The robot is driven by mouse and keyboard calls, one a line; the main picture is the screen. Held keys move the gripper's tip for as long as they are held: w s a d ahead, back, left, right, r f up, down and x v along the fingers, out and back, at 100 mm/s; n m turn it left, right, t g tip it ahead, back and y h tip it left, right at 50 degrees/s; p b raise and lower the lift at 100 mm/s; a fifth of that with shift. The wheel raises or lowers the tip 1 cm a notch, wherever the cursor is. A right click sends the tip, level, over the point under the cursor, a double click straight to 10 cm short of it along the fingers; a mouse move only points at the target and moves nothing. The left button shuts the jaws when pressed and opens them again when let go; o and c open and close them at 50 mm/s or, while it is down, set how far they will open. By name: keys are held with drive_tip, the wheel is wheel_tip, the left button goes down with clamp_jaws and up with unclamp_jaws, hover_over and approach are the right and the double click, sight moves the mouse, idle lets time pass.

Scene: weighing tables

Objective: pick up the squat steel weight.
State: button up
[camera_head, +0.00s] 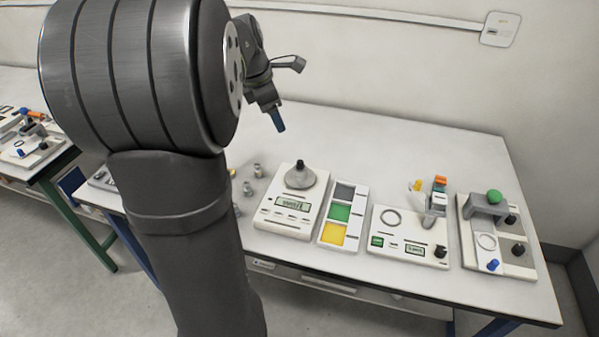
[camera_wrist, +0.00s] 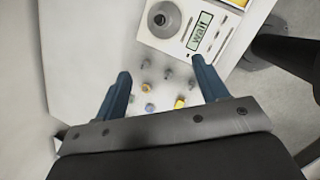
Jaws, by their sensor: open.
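My gripper (camera_wrist: 161,67) is open and empty, with its two blue fingers wide apart in the wrist view. In the head view my gripper (camera_head: 278,123) is above the white table, with a blue finger pointing down. Several small weights stand between and below the fingers in the wrist view. One squat grey weight (camera_wrist: 149,107) lies nearest the gripper's palm, but I cannot tell for sure that it is the squat steel one. Grey metal weights also show in the head view (camera_head: 258,170), partly hidden by my arm.
A white scale (camera_head: 290,215) with a round pan stands right of the weights and also shows in the wrist view (camera_wrist: 178,40). A tray with grey, green and yellow fields (camera_head: 338,215) and two more devices (camera_head: 410,240) stand further right. The table's back is clear.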

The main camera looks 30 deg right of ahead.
drive_tip(key=d+f+n, duration=0.3)
drive_tip(key=f+n, duration=0.4)
approach(299, 162)
drive_tip(key=shift+y, duration=0.3)
drive_tip(key=x, duration=0.5)
drive_tip(key=shift+s+d+f, duration=0.15)
drive_tip(key=shift+s+f, duration=0.05)
drive_tip(key=shift+w+x, duration=0.1)
drive_tip(key=shift+x, duration=1.5)
drive_tip(key=shift+w+x, duration=0.15)
drive_tip(key=shift+x, duration=1.4)
drive_tip(key=shift+d, duration=0.15)
drive_tip(key=shift+c, duration=0.5)
drive_tip(key=shift+r, duration=0.1)
drive_tip(key=c, duration=1.3)
drive_tip(key=shift+r, duration=0.1)
